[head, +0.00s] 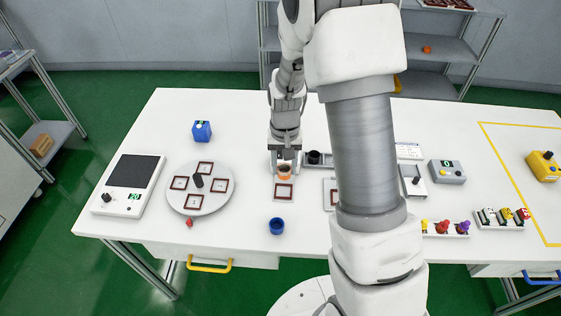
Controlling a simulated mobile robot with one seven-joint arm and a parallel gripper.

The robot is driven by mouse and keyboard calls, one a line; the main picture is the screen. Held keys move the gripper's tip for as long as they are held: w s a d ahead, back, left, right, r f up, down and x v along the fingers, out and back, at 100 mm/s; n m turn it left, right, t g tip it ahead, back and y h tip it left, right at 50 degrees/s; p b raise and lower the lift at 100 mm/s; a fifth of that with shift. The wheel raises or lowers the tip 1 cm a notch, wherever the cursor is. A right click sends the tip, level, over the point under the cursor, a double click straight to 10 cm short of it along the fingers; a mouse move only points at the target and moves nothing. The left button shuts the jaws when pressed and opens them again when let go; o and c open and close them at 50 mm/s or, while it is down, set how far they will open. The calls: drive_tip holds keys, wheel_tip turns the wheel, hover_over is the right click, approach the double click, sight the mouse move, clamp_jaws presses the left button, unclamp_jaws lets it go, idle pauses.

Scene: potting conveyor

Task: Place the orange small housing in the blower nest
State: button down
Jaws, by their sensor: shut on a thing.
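My gripper (285,166) is near the middle of the white table, left of my arm's large grey link. Another framed square (332,197) is partly hidden by my arm. I cannot tell which of these is the blower nest.
A round turntable (210,204) with several framed squares and a scale (130,183) stand at left. A blue cup (277,226) is in front, a blue block (202,131) behind. A grey box (447,172) and coloured plugs (445,228) are at right. My arm hides the table's centre.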

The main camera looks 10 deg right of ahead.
drive_tip(key=shift+w+f+m, duration=0.2)
drive_tip(key=shift+f+m, duration=0.1)
drive_tip(key=shift+m, duration=0.1)
drive_tip(key=b, duration=0.5)
hover_over(283, 192)
drive_tip(key=shift+f, duration=3.35)
drive_tip(key=shift+f+b, duration=0.45)
drive_tip(key=shift+f, duration=0.15)
drive_tip(key=shift+c, duration=1.4)
unclamp_jaws()
wheel_tip(283, 192, up, 16)
drive_tip(key=r+p, duration=0.1)
drive_tip(key=s+r+n+t, duration=0.1)
drive_tip(key=s+r+t, duration=0.1)
drive_tip(key=s+r, duration=0.4)
drive_tip(key=s+r+n+t, duration=0.2)
drive_tip(key=s+r, duration=0.5)
drive_tip(key=s, duration=0.7)
drive_tip(key=shift+s+n+t, duration=0.2)
drive_tip(key=shift+n+t, duration=0.1)
drive_tip(key=shift+t, duration=0.5)
